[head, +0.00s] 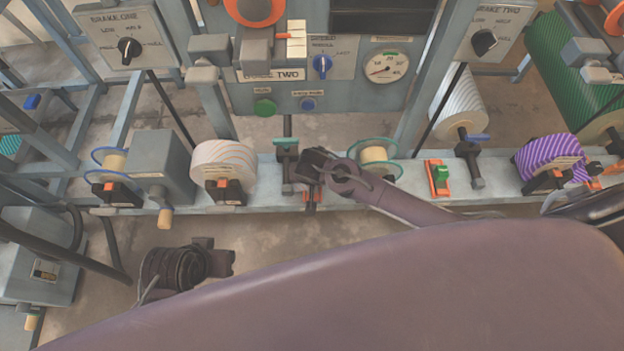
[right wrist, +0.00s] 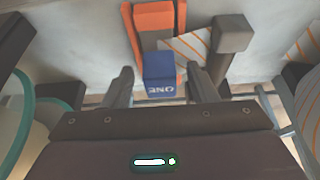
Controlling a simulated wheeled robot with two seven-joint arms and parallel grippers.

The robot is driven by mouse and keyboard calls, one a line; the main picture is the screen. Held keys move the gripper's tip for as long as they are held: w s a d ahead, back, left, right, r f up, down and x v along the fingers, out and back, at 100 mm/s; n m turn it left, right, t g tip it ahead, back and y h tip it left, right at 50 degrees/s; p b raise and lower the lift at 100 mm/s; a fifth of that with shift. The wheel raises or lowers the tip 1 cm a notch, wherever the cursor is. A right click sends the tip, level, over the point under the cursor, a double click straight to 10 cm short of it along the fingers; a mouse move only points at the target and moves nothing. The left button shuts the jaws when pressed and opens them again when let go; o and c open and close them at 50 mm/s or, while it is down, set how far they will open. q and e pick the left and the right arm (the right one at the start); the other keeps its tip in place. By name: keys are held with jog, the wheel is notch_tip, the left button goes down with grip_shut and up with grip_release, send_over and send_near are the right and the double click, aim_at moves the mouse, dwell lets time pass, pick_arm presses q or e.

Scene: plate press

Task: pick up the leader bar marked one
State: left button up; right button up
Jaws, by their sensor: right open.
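The leader bar marked ONE shows in the right wrist view as a blue block (right wrist: 159,68) with its lettering upside down. It sits at an orange holder (right wrist: 155,18), next to a piece of white web with orange stripes (right wrist: 190,45). My right gripper (right wrist: 160,82) is open, with one finger on each side of the blue block; I cannot tell whether they touch it. In the head view my right gripper (head: 312,168) is over the pale blue rail and hides the bar. A dark gripper, seemingly my left (head: 222,262), hangs lower left; its jaw state is unclear.
The rail (head: 270,200) carries an orange-striped white roll (head: 222,165), a purple striped roll (head: 550,160), a green spool (head: 377,155) and an orange-green clamp (head: 439,178). A panel (head: 345,95) with knobs and a gauge (head: 387,67) stands behind.

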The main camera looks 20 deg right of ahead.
jog(key=shift+c, duration=0.2)
jog(key=c, duration=1.1)
jog(key=shift+r, duration=0.15)
